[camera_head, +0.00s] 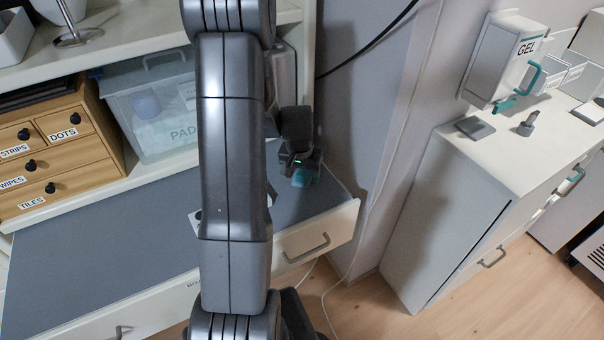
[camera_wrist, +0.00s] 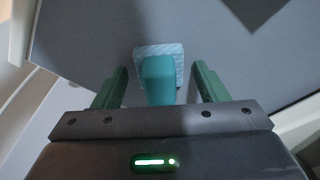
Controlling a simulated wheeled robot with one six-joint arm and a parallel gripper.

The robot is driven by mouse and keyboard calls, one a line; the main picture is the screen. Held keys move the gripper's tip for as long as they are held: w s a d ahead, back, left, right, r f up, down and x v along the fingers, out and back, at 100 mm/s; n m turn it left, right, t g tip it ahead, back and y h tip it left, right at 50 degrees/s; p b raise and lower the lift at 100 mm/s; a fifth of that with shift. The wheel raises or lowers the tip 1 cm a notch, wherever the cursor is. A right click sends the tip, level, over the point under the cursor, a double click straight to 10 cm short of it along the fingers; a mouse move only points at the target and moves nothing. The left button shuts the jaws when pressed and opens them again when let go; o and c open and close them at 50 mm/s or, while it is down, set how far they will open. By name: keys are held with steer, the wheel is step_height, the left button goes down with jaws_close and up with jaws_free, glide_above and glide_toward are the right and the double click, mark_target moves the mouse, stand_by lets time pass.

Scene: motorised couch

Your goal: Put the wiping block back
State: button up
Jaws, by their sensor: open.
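The wiping block (camera_wrist: 158,78), a teal grip on a pale striped pad, sits on the grey desk surface. In the head view the block (camera_head: 302,178) shows as a small teal patch near the right end of the desk, below my gripper (camera_head: 300,165). In the wrist view my gripper (camera_wrist: 158,90) is open, with one green finger on each side of the block's grip. Gaps show between both fingers and the grip. I cannot tell the height of the fingertips over the desk.
The grey desk top (camera_head: 100,260) is mostly bare to the left. Behind it stand a wooden drawer box (camera_head: 60,150) and a clear bin of pads (camera_head: 150,110). A wall closes the right side. A white cabinet (camera_head: 450,210) with a gel dispenser (camera_head: 505,60) stands further right.

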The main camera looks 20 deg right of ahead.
mark_target(300, 175)
step_height(300, 175, up, 12)
steer(key=s+a, duration=0.1)
steer(key=shift+s, duration=0.2)
steer(key=shift+a, duration=0.1)
stand_by(1.4)
